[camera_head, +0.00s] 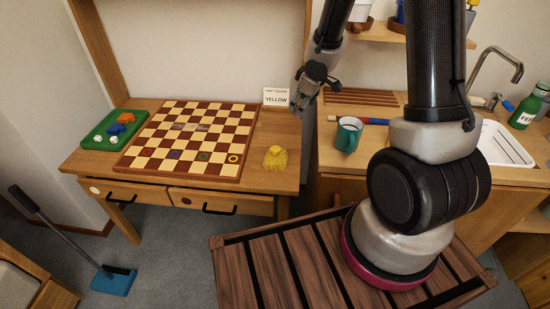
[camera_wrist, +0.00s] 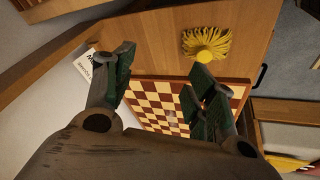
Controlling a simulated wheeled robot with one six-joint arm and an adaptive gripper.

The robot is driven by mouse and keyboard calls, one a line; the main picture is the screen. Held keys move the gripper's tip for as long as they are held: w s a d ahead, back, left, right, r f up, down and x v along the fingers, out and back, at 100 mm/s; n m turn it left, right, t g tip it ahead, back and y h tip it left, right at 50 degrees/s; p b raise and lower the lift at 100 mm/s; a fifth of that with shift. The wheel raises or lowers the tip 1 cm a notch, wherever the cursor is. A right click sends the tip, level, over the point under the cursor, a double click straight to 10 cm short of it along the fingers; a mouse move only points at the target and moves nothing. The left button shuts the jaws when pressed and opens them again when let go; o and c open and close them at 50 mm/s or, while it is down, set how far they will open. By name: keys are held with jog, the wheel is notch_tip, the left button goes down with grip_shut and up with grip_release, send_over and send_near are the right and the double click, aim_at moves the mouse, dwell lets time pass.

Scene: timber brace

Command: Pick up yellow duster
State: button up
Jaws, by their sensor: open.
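The yellow duster (camera_head: 275,158) lies on the wooden desk, just right of the checkerboard. It has a round knob and a fringe of yellow strands. In the wrist view the duster (camera_wrist: 207,42) is at the upper right, beyond the fingertips and not between them. My gripper (camera_head: 299,104) is above the back right part of the desk, behind and to the right of the duster in the head view. In the wrist view its two fingers (camera_wrist: 160,85) are spread wide apart, with nothing held between them.
The checkerboard (camera_head: 195,139) fills the middle of the desk. A white card reading "YELLOW" (camera_head: 276,96) stands at the desk's back edge. A green tray (camera_head: 95,142) with small pieces is at left. A teal mug (camera_head: 348,134) stands on the counter at right.

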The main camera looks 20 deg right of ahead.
aim_at(275, 148)
jog(key=a+f+y, duration=0.1)
jog(key=a+f, duration=0.1)
jog(key=f, duration=0.2)
jog(key=a+f+n+g, duration=0.1)
jog(key=a+f, duration=0.1)
jog(key=f, duration=0.1)
jog(key=s+a+f+n+y, duration=0.1)
jog(key=a+f, duration=0.2)
jog(key=f, duration=0.1)
jog(key=shift+a+f+g+y, duration=0.1)
jog(key=shift+f+g+y, duration=0.2)
jog(key=shift+f+g, duration=0.1)
jog(key=x, duration=0.6)
jog(key=shift+s+a, duration=0.15)
jog(key=shift+s, duration=0.05)
jog(key=c, duration=1.1)
jog(key=shift+c, duration=0.2)
jog(key=shift+r, duration=0.15)
notch_tip(275, 148, up, 10)
jog(key=shift+f, duration=0.1)
